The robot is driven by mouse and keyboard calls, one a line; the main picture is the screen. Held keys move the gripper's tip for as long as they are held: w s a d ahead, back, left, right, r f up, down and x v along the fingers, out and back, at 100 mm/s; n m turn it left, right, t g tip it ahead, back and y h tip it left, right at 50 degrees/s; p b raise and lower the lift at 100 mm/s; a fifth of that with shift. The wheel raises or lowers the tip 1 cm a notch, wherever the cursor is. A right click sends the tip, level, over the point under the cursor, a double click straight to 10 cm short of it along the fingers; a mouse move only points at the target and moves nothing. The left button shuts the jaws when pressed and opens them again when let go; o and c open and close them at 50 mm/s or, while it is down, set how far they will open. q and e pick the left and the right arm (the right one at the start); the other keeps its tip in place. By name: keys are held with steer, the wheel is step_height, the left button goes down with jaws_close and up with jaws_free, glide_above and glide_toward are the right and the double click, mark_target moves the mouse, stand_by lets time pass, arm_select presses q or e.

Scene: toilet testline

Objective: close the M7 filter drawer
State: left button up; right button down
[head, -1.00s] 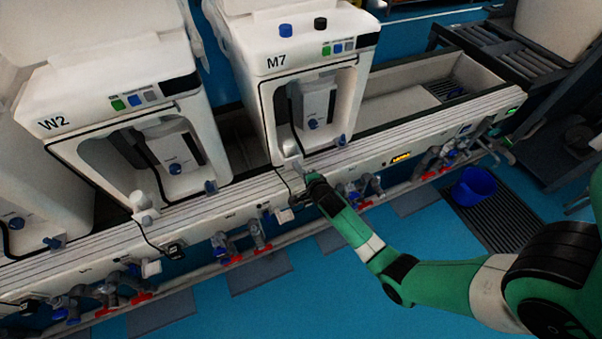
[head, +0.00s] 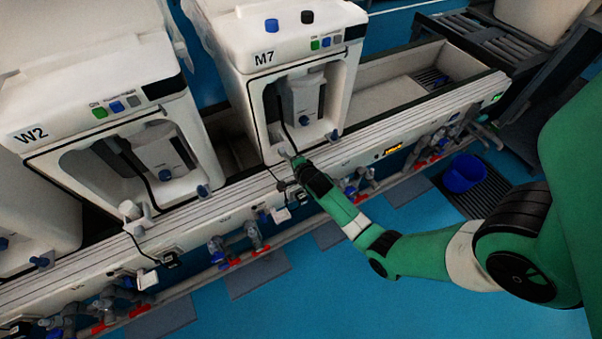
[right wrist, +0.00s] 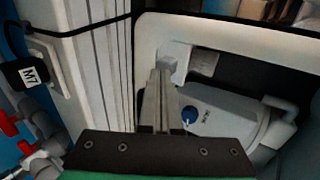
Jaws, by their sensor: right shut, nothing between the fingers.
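The white machine labelled M7 (head: 264,57) stands on the bench in the middle of the head view. Its front recess holds a grey-white unit (head: 302,100) with a blue knob; this also shows in the right wrist view (right wrist: 225,112). A small pale block (right wrist: 174,58) sits at the recess's lower front edge. I cannot tell for sure which part is the filter drawer. My right gripper (head: 297,160) is shut and empty at the machine's lower left front. In the right wrist view its fingertips (right wrist: 163,73) overlap the pale block; contact is unclear. My left gripper is not in view.
Machine W2 (head: 30,136) stands to the left, with a white cylinder (head: 130,210) at its front. A ribbed white rail (head: 225,193) runs along the bench front, with pipes and red-handled valves below. A black cable hangs by M7. A blue bucket (head: 463,173) stands on the floor.

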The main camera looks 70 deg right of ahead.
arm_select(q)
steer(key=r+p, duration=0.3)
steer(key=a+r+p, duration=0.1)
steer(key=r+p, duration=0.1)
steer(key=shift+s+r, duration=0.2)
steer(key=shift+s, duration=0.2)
arm_select(e)
steer(key=f+v, duration=0.1)
steer(key=v, duration=1.1)
steer(key=shift+s+a+f, duration=0.2)
steer(key=shift+s+a, duration=0.25)
steer(key=shift+a, duration=0.15)
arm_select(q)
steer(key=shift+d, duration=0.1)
